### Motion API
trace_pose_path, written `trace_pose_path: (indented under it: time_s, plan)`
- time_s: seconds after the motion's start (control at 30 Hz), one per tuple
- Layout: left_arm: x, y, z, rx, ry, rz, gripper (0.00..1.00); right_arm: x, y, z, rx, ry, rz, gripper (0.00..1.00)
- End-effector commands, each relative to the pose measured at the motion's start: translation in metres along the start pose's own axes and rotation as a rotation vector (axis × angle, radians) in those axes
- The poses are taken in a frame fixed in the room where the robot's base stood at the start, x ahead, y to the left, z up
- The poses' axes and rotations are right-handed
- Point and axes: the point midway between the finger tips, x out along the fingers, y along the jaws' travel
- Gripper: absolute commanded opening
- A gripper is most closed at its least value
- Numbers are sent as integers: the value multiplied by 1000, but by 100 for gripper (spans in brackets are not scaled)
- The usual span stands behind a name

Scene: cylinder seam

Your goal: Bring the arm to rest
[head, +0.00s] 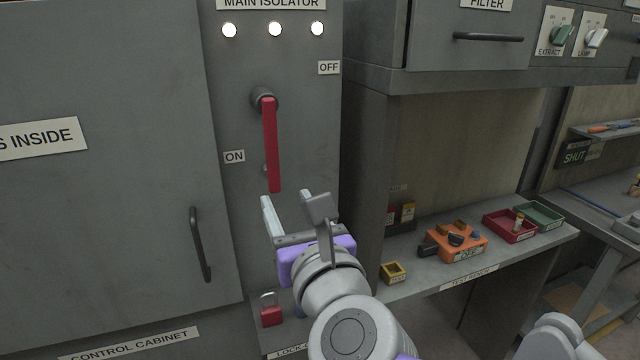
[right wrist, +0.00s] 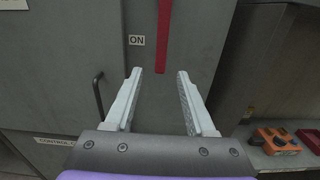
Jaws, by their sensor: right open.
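My right gripper (head: 286,204) is open and empty in front of the control cabinet. In the right wrist view its two fingers (right wrist: 160,84) stand wide apart with only the cabinet face between and beyond them. The red isolator handle (head: 270,145) hangs downward from its pivot, just above the fingertips in the head view; it also shows in the right wrist view (right wrist: 164,35), ahead of the fingers. No contact between gripper and handle is visible. My left gripper does not show in either view.
The control cabinet door with its dark pull handle (head: 200,245) is left of the gripper. A red padlock (head: 271,311) sits below it. To the right, a bench (head: 410,284) holds an orange box (head: 457,243), a red tray (head: 510,226), a green tray (head: 540,215) and a yellow box (head: 393,272).

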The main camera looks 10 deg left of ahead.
Motion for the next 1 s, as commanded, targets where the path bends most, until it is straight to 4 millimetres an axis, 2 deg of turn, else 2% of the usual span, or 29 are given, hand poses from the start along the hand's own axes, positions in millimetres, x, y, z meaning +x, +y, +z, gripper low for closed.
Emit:
trace_pose_path:
  time_s: [0.13,0.23,0.37,0.43,0.57,0.6,0.7,0.83,0.9,1.0]
  plan:
    - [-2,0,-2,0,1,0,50,-2,-6,-10,-107,16,9,55]
    - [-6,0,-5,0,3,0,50,-7,-20,-36,-361,61,38,55]
    - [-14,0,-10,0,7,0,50,-27,-52,-98,-868,178,125,55]
    - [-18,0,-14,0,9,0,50,-46,-72,-138,-1152,259,201,55]
    - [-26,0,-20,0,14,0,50,-93,-114,-215,-1632,427,408,55]
    - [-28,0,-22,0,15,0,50,-110,-126,-237,-1758,476,489,55]
    - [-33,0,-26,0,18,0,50,-158,-154,-288,-2019,591,722,55]
    - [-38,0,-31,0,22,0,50,-219,-182,-337,-2229,690,1042,55]
    - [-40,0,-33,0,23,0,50,-245,-191,-355,-2288,717,1190,55]
    - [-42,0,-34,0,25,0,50,-272,-198,-371,-2330,733,1345,55]
